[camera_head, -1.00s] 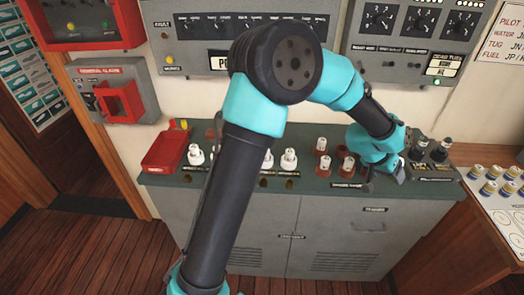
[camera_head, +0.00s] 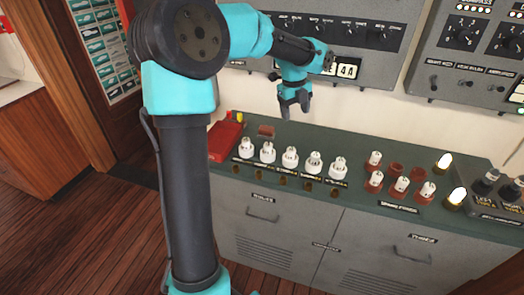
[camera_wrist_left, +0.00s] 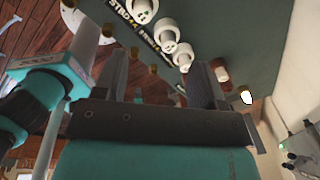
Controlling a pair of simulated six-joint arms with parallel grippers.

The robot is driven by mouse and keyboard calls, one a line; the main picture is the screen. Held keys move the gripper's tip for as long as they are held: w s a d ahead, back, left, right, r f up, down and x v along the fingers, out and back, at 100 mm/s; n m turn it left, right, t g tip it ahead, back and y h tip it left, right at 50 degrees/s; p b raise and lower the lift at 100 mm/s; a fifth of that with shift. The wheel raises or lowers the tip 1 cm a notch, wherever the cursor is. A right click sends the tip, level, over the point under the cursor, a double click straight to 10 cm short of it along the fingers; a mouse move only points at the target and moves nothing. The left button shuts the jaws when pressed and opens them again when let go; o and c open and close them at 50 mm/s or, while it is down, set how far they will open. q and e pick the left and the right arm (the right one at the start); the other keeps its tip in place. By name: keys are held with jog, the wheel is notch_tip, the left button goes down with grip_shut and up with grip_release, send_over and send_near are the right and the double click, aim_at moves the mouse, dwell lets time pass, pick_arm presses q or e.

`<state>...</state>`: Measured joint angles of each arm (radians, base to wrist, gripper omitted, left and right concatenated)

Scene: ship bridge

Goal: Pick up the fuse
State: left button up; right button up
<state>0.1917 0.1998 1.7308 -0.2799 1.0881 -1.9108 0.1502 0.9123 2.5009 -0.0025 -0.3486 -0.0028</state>
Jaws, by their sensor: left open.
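A row of several white, round, stepped fuse-like pieces (camera_head: 290,158) stands upright on the green counter top, each with a dark label in front. Smaller white-topped pieces (camera_head: 400,185) sit in reddish-brown round holders to the right; which one the task calls the fuse I cannot tell. My left gripper (camera_head: 295,105) is open and empty, its fingers pointing down, above and behind the white row, apart from it. In the left wrist view its two fingers (camera_wrist_left: 160,75) are spread, with white pieces (camera_wrist_left: 165,34) ahead near the right finger. My right gripper is not in view.
A red tray (camera_head: 225,138) and a small reddish-brown block (camera_head: 266,131) lie at the counter's left end. Two glowing lamps (camera_head: 444,162) and dark knobs (camera_head: 510,190) stand at the right. A grey switch panel (camera_head: 380,60) rises behind the counter (camera_head: 300,125).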

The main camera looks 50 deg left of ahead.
pick_arm(q)
notch_tip(320, 180, up, 2)
jog(key=m+g+y, duration=0.1)
jog(key=m, duration=0.1)
send_over(268, 144)
jog(key=shift+w+a+r, duration=0.1)
jog(key=shift+w+r, duration=0.1)
jog(key=shift+w, duration=0.1)
notch_tip(268, 144, down, 12)
jog(key=shift+f, duration=0.15)
jog(key=shift+s+f, duration=0.15)
jog(key=shift+f, duration=1.15)
jog(key=shift+s+f, duration=0.1)
jog(key=shift+f, duration=1.2)
